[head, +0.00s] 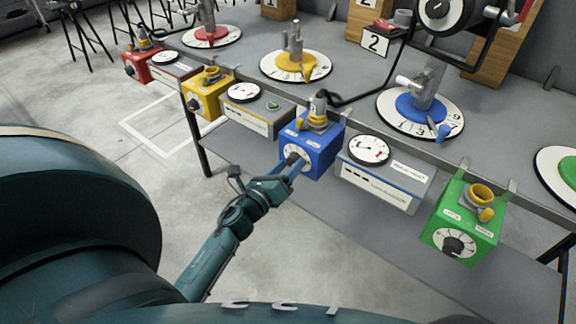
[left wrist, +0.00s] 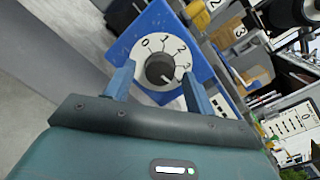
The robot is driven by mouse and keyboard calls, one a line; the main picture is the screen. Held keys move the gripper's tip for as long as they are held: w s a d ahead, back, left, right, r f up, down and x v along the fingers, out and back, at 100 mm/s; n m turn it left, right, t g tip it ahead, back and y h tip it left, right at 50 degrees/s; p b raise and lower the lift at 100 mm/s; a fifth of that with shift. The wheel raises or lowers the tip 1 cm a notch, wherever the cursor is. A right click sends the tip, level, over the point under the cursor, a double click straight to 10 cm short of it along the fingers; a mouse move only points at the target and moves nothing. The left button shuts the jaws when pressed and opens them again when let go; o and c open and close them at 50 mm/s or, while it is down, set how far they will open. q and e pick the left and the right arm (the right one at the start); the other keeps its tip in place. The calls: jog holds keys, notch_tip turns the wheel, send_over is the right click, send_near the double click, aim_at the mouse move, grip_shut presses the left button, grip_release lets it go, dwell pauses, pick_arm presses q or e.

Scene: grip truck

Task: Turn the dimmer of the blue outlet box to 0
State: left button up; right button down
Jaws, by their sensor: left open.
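The blue outlet box (head: 322,147) hangs at the front edge of the bench, in the middle of the head view. Its front carries a white dial with a dark dimmer knob, partly hidden by my gripper there. In the left wrist view the dimmer knob (left wrist: 160,70) sits in the middle of the dial (left wrist: 150,48), with 0, 1, 2 and 3 readable. A light mark on the knob points to the lower right, away from the 0. My left gripper (head: 293,168) is open in front of the dial, its blue fingers (left wrist: 158,88) on either side of the knob. Contact cannot be told.
A yellow box (head: 204,101) and a red box (head: 136,72) hang to the left, a green box (head: 462,228) to the right. A white meter unit (head: 380,185) hangs beside the blue box. A black cable runs from its top. The floor below is clear.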

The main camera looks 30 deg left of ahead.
pick_arm(q)
jog(key=shift+w, duration=0.2)
jog(key=c, duration=1)
